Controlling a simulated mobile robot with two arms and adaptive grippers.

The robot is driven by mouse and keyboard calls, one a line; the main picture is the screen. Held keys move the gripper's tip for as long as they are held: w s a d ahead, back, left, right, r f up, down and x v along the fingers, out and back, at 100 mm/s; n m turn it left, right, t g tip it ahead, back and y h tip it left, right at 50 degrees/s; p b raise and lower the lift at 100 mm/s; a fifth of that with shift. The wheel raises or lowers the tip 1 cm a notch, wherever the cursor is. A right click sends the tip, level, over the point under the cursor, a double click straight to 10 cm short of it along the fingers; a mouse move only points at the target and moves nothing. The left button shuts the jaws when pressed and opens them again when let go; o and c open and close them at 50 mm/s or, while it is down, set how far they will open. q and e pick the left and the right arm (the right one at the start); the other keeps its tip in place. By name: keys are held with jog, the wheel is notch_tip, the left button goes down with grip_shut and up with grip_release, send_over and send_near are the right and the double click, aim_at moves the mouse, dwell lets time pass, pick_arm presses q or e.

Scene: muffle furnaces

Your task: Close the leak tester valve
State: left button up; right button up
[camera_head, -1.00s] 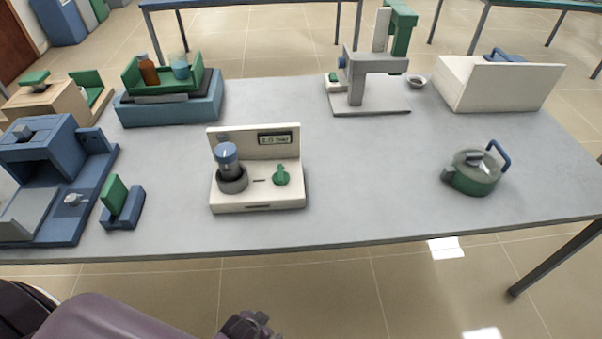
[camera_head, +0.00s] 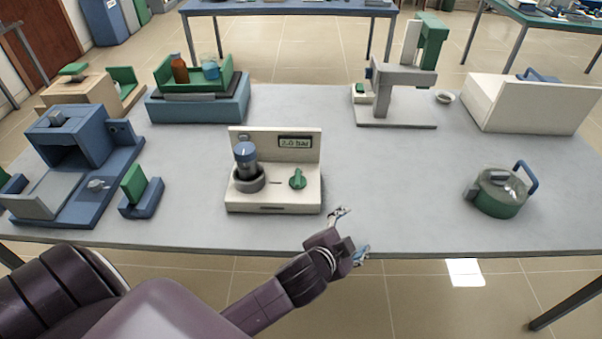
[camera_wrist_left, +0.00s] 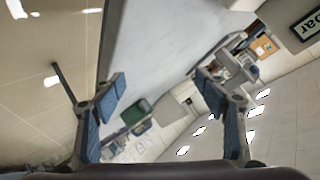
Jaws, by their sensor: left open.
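The leak tester (camera_head: 273,207) is a cream box with an upright back panel, standing near the front edge of the table. Its display (camera_head: 296,142) seems to read 2.0 bar. Its green valve knob (camera_head: 298,179) sits at the right of its base, with its narrow tip up. A blue-capped vessel (camera_head: 246,160) stands in a grey ring at the left. My left gripper (camera_head: 352,230) is open and empty, to the right of and nearer than the tester, by the table's front edge. Its spread fingers show in the left wrist view (camera_wrist_left: 160,95). My right gripper is not in view.
A green and grey kettle-like pot (camera_head: 499,193) stands at the right. A grey stand (camera_head: 397,85) and a cream box (camera_head: 530,105) are at the back. A blue furnace (camera_head: 75,150) and small blue-green block (camera_head: 140,190) are at the left. The table between tester and pot is clear.

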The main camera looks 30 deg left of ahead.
pick_arm(q)
jog(key=w+d+r+m+t+h, duration=0.2)
jog(key=w+d+r+m+h, duration=0.25)
jog(key=d+r+m, duration=0.2)
jog(key=w+d+r+m+t+h, duration=0.3)
jog(key=w+d+r+m, duration=0.2)
jog(key=r, duration=0.3)
jog(key=d+r+m+g+h, duration=0.35)
jog(key=d+m+h, duration=0.3)
jog(key=m, duration=0.35)
jog(key=m+g+y, duration=1.3)
jog(key=m+y, duration=0.1)
jog(key=m, duration=0.4)
send_over(298, 175)
notch_tip(298, 175, down, 9)
jog(key=shift+s+d+r, duration=0.1)
jog(key=shift+r, duration=0.05)
jog(key=shift+s+a+g, duration=0.1)
jog(key=shift+a+g, duration=0.1)
jog(key=shift+g, duration=0.05)
notch_tip(298, 175, down, 8)
jog(key=shift+d+r+p, duration=0.1)
jog(key=shift+r+p, duration=0.1)
jog(key=shift+p, duration=0.4)
